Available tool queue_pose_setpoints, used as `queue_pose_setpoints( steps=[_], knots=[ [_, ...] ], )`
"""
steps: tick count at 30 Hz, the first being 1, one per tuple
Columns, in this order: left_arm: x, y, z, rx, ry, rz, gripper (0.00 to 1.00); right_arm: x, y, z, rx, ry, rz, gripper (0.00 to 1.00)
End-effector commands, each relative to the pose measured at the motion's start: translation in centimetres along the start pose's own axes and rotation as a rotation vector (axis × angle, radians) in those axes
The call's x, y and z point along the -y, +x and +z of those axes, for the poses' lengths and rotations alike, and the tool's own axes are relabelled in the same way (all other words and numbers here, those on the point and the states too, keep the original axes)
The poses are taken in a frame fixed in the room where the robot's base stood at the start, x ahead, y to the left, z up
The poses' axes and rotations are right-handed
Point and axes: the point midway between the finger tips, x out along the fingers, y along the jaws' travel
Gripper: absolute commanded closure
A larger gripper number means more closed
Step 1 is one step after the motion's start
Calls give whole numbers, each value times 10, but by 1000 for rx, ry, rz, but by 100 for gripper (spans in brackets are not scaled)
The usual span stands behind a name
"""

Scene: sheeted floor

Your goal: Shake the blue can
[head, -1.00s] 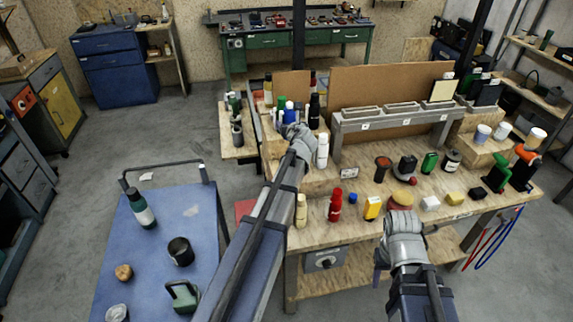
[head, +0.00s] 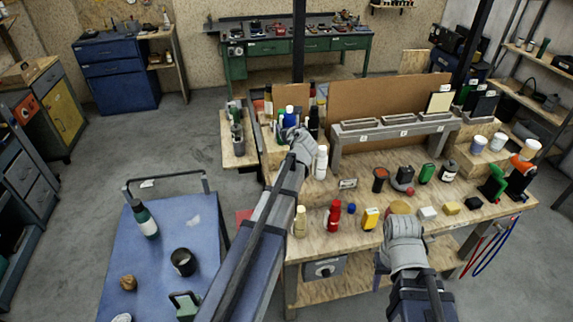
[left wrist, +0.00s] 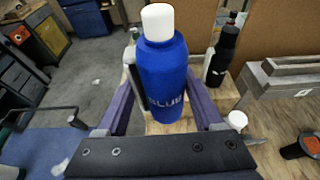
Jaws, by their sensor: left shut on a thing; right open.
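The blue can (head: 290,118) has a white cap and stands upright at the back left of the wooden workbench. In the left wrist view the blue can (left wrist: 165,80) fills the middle, with lettering on its front. My left gripper (head: 292,131) is shut on it, one purple finger on each side.
A black bottle (left wrist: 221,56) stands close right of the can. A white bottle (head: 321,162) is right of my left gripper. A blue cart (head: 165,245) is at the left.

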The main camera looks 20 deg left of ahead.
Motion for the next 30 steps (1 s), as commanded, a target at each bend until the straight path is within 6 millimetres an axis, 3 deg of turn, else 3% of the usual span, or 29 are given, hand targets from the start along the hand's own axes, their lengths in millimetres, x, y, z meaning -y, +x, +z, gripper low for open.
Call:
queue_pose_setpoints(
  steps=[5, 15, 18, 25, 30],
  knots=[
    [0, 3, -9, 0, 0, 0, 51, 1, 10, -1, 0, -1, 0, 50],
    [0, 23, -63, 1, 0, 0, 51, 6, 67, -4, 0, -6, 1, 50],
    [0, 26, -71, 1, 0, 0, 51, 7, 75, -4, 0, -5, 1, 50],
    [0, 23, -64, 1, 0, 0, 51, 6, 68, -4, 0, -5, 1, 50],
    [0, 16, -42, 1, 0, 0, 51, 4, 45, -3, 0, -6, 1, 50]
  ],
)
